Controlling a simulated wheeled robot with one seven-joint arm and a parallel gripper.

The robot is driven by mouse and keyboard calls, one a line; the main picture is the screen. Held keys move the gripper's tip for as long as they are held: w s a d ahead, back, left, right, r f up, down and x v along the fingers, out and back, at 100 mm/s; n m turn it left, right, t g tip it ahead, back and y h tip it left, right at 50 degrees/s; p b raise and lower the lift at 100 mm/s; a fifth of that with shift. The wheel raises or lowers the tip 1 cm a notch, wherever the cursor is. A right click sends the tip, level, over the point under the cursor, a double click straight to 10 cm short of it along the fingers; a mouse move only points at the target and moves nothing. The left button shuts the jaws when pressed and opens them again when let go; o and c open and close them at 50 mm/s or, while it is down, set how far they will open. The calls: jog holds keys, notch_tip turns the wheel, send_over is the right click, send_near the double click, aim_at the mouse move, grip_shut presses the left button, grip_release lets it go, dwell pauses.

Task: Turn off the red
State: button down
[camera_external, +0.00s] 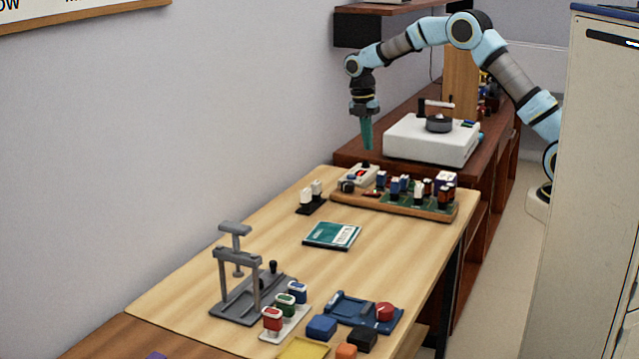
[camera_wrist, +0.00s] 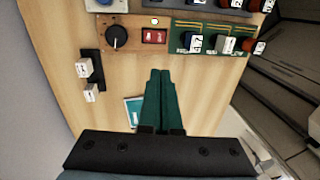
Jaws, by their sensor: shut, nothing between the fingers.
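A red rocker switch (camera_wrist: 154,36) sits on a wooden-edged board (camera_wrist: 134,46), between a black knob (camera_wrist: 117,37) and a green circuit panel (camera_wrist: 205,41). A small white round light (camera_wrist: 154,20) is above the switch in the wrist view. The same board (camera_external: 395,207) lies at the far end of the light wooden table in the external view, where the switch is small. My gripper (camera_external: 367,147) points down above the table's far end, apart from the board. Its green fingers (camera_wrist: 160,72) are shut and empty, with their tips below the switch in the wrist picture.
A white device (camera_external: 360,174) stands behind the board. A small black base with white switches (camera_external: 311,198) is left of it. A teal book (camera_external: 332,235), grey press (camera_external: 236,270) and red-topped stamp (camera_external: 271,319) are nearer. A white box (camera_external: 430,142) stands on the dark cabinet.

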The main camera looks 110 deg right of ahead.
aim_at(375, 194)
jog(key=shift+s+d, duration=0.55)
jog(key=shift+d, duration=0.1)
jog(key=shift+f, duration=0.1)
jog(key=f+p, duration=0.1)
jog(key=f, duration=0.3)
jog(key=s+a+f+p, duration=0.1)
jog(key=f+p, duration=0.1)
jog(key=f, duration=0.3)
jog(key=f+p, duration=0.1)
jog(key=f, duration=0.3)
jog(key=shift+s+a+f, duration=0.15)
jog(key=shift+a+f, duration=0.1)
jog(key=shift+f, duration=0.05)
jog(key=shift+f, duration=0.1)
